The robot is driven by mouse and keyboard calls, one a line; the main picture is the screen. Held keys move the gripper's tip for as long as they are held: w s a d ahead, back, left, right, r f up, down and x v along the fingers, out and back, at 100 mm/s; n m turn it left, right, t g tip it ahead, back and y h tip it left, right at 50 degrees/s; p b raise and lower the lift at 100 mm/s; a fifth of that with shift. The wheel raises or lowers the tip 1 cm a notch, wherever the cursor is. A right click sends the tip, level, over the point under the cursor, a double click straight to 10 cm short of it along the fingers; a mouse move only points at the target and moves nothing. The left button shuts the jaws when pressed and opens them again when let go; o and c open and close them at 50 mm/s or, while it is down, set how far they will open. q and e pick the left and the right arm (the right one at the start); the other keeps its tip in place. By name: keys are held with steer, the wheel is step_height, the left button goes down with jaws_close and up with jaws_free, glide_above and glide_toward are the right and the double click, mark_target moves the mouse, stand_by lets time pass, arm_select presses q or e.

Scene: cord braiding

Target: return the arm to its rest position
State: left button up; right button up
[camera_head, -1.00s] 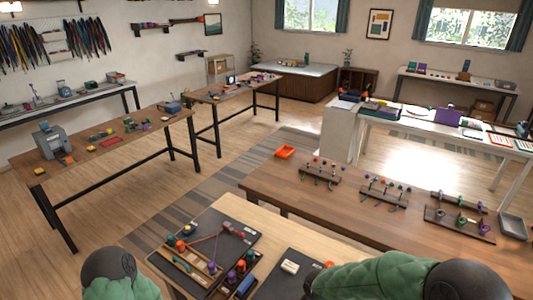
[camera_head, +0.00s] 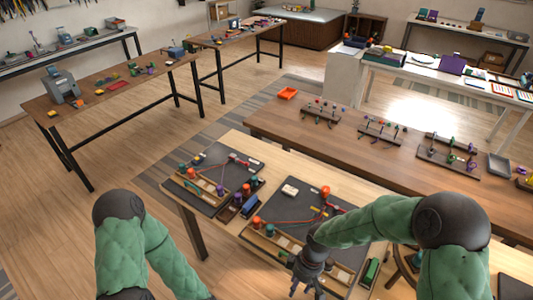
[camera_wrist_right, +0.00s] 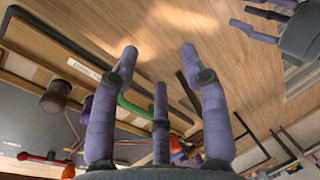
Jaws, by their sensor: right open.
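My right gripper (camera_head: 308,282) is low in the head view, over the front of the right dark braiding board (camera_head: 345,240). In the right wrist view its purple fingers (camera_wrist_right: 160,60) are spread with nothing between them. The right board holds red cord (camera_head: 295,221), an orange knob (camera_head: 325,191) and a wooden rack of spools (camera_head: 280,245). My left arm comes in at the lower left of the head view, and its hand is below the frame. Purple-and-grey fingers of my left gripper (camera_wrist_right: 265,22) show partly at the upper right of the right wrist view.
A left dark board (camera_head: 210,160) with red cord and spools lies on the same light wooden table (camera_head: 232,140). A green block (camera_head: 370,272) lies right of the right board. A brown table (camera_head: 300,125) with peg racks stands behind. Floor is free at the left.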

steer(key=s+f+m+b, duration=0.2)
steer(key=f+m, duration=0.2)
steer(key=f, duration=0.3)
steer(key=s+f+m+t+y+b, duration=0.1)
steer(key=s+f+m+b, duration=0.2)
steer(key=f, duration=0.5)
steer(key=s+f+m+t+b, duration=0.1)
steer(key=s+f+m+b, duration=0.1)
steer(key=f, duration=0.5)
steer(key=m+b, duration=0.1)
steer(key=m, duration=0.1)
steer(key=shift+s+f+m+y, duration=0.2)
steer(key=shift+s+m+y, duration=0.2)
